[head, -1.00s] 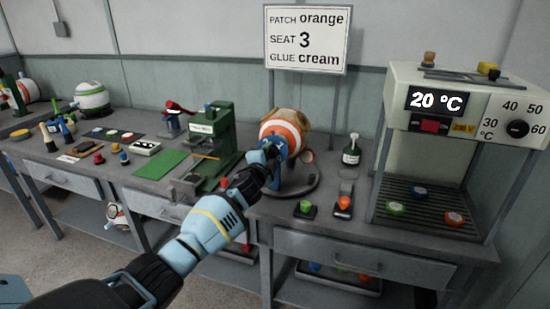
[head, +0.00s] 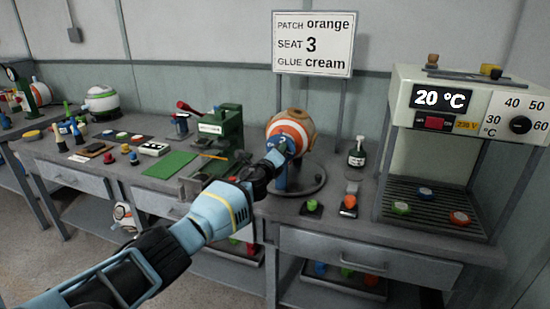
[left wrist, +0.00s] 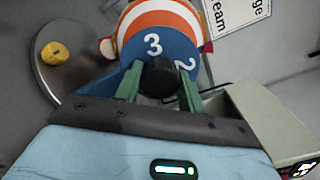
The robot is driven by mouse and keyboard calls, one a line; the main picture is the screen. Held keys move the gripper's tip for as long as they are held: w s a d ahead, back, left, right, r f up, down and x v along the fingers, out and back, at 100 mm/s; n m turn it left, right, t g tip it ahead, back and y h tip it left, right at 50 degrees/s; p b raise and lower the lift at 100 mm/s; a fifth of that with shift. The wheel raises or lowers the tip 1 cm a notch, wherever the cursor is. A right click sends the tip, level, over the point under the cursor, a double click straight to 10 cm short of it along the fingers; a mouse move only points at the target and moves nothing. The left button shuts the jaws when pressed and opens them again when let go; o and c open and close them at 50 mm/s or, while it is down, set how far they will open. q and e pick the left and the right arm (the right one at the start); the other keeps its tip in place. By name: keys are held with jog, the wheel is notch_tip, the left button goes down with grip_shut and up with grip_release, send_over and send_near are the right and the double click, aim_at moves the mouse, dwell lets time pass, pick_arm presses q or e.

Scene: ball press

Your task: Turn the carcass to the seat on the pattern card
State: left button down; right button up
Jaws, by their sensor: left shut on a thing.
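The carcass (head: 292,128), a ball with orange and white bands and a tan patch, sits on a blue stand at the bench. In the left wrist view its orange and white bands (left wrist: 160,18) rise behind a blue dial (left wrist: 170,48) marked 3 and 2. The 3 is near the top and the 2 is tilted at the right. My left gripper (head: 277,158) is shut on a black knob (left wrist: 158,78) in front of the dial. The pattern card (head: 313,43) reads patch orange, seat 3, glue cream. My right gripper is out of view.
A green press (head: 221,130) stands close left of the carcass. Green and orange pieces stand in front of the bottle. A yellow piece (left wrist: 55,53) shows in the left wrist view.

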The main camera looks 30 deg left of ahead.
pick_arm(q)
jog(key=m, duration=0.5)
jog(key=shift+m+p, duration=0.3)
jog(key=shift+p, duration=0.1)
jog(key=m, duration=0.2)
jog(key=shift+r+m, duration=0.1)
jog(key=shift+m, duration=0.3)
jog(key=m+p, duration=0.1)
jog(key=m, duration=0.3)
jog(key=shift+m, duration=1.1)
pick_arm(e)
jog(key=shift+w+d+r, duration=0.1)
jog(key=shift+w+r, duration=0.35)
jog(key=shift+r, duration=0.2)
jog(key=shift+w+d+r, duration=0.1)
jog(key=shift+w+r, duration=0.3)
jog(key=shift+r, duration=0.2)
pick_arm(q)
jog(key=shift+m, duration=0.3)
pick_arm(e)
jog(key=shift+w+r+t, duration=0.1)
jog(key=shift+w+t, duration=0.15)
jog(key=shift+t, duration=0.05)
pick_arm(q)
jog(key=c, duration=0.9)
grip_release()
jog(key=shift+o, duration=0.2)
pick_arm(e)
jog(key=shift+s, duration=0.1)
